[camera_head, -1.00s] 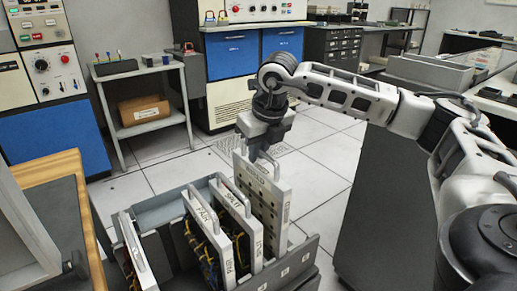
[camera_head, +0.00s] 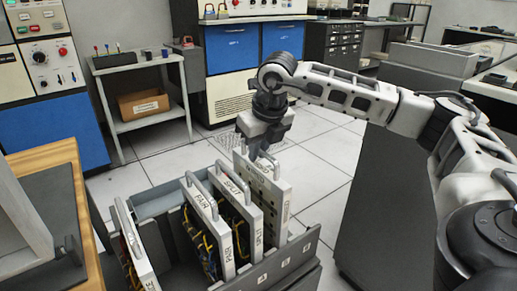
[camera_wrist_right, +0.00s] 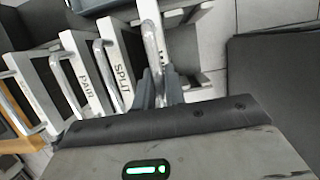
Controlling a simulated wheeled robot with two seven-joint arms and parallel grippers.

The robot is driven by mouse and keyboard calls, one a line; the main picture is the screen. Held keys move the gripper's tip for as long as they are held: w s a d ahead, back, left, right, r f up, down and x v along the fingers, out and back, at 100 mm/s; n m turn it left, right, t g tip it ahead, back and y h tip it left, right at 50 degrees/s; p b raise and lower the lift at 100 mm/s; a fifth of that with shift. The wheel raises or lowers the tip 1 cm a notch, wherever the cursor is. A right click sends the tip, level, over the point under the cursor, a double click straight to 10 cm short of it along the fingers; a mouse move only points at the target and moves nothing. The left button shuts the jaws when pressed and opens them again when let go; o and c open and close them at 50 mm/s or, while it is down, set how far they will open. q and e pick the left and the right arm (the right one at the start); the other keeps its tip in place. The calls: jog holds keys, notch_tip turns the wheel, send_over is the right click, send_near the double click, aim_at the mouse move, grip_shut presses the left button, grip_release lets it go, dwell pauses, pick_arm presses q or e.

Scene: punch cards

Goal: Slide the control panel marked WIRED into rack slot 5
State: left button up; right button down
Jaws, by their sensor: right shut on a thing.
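My right gripper (camera_head: 262,150) is shut on the top handle of a light grey panel (camera_head: 263,195). The panel's lettering is partly hidden, and I cannot read it surely. It stands upright at the right end of the grey rack (camera_head: 290,262), beside the SPLIT panel (camera_head: 240,205), its lower part hidden by the rack's front. In the right wrist view the gripper (camera_wrist_right: 160,88) is around the handle (camera_wrist_right: 152,45). The rack's small slot marks are mostly unreadable. My left gripper is not in view.
The PAIR panel (camera_head: 207,225) stands left of SPLIT. Another panel (camera_head: 135,250) stands at the rack's left end, with a gap between it and PAIR. A wooden table (camera_head: 60,155) is at left, a small shelf cart (camera_head: 140,105) behind. Open floor (camera_head: 310,155) lies behind the rack.

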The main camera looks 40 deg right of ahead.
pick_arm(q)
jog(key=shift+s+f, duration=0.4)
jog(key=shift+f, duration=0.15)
pick_arm(e)
jog(key=shift+r, duration=0.1)
jog(key=shift+f+b, duration=1.05)
jog(key=shift+f, duration=0.2)
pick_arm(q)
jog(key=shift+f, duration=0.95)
pick_arm(e)
jog(key=c, duration=1.4)
grip_release()
jog(key=shift+s+f, duration=0.1)
jog(key=shift+f, duration=0.2)
jog(key=shift+r, duration=0.15)
pick_arm(q)
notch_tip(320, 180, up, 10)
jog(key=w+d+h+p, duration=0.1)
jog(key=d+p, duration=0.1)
jog(key=p, duration=0.1)
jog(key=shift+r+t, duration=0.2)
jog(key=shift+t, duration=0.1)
pick_arm(e)
jog(key=v, duration=1.6)
jog(key=shift+r, duration=0.1)
